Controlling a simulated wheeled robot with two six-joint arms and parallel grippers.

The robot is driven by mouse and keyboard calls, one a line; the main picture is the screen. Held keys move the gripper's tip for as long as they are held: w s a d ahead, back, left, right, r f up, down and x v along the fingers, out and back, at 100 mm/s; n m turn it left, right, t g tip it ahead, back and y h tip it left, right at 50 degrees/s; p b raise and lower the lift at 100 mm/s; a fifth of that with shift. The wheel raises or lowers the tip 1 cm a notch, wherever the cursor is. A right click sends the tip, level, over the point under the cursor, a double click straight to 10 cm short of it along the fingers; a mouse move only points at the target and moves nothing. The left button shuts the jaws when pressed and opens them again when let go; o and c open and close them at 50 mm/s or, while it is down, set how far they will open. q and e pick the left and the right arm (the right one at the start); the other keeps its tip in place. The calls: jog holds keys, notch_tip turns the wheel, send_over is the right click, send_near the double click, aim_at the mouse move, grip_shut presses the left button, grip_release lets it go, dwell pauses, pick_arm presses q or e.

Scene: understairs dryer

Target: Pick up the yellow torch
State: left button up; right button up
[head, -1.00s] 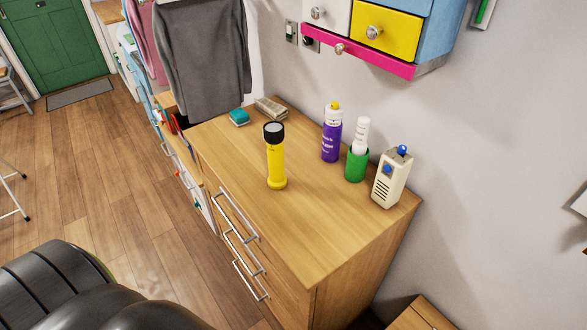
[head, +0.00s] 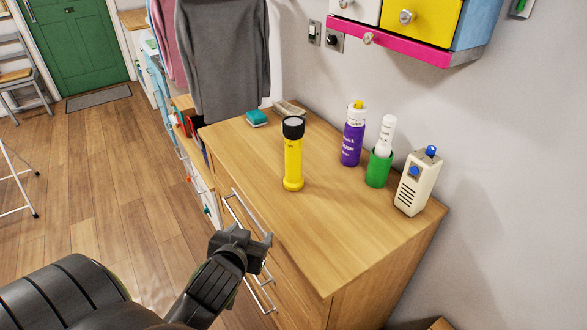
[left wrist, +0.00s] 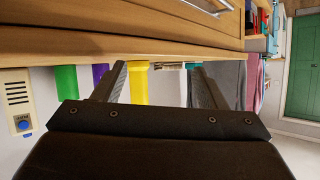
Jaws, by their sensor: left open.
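The yellow torch (head: 293,160) stands upright on the wooden dresser top (head: 340,230), its black-rimmed head up. My left gripper (head: 256,240) is in front of the dresser's drawer side, below and to the left of the torch in the head view, apart from it. It is open and empty. In the left wrist view, which is upside down, the torch (left wrist: 138,84) shows between the two open fingers (left wrist: 158,80), closer to the left one; its head is hidden by the gripper body. My right gripper is not in view.
Right of the torch stand a purple bottle (head: 353,138), a green cup (head: 378,168) with a white item and a cream device (head: 416,182). A teal item (head: 256,118) lies behind. Metal drawer handles (head: 240,220) project near my gripper. Cabinets (head: 410,30) hang above.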

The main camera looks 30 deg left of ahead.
aim_at(289, 151)
pick_arm(q)
jog(key=w+r+t, duration=0.6)
jog(key=w+r, duration=0.1)
jog(key=r, duration=0.3)
jog(key=x, duration=0.3)
jog(key=p+x, duration=0.1)
jog(key=x, duration=0.3)
jog(key=p+x, duration=0.1)
jog(key=x, duration=0.3)
jog(key=shift+d+f, duration=0.25)
jog(key=shift+f, duration=0.1)
jog(key=shift+w+a, duration=0.1)
jog(key=shift+w, duration=0.3)
jog(key=shift+w+r+p, duration=0.1)
jog(key=shift+w+p, duration=0.15)
jog(key=shift+p, duration=0.1)
jog(key=x, duration=0.2)
jog(key=p+x, duration=0.1)
jog(key=x, duration=0.1)
jog(key=shift+w+d+r, duration=0.1)
jog(key=shift+d, duration=0.15)
jog(key=shift+w+a, duration=0.1)
jog(key=shift+w, duration=0.2)
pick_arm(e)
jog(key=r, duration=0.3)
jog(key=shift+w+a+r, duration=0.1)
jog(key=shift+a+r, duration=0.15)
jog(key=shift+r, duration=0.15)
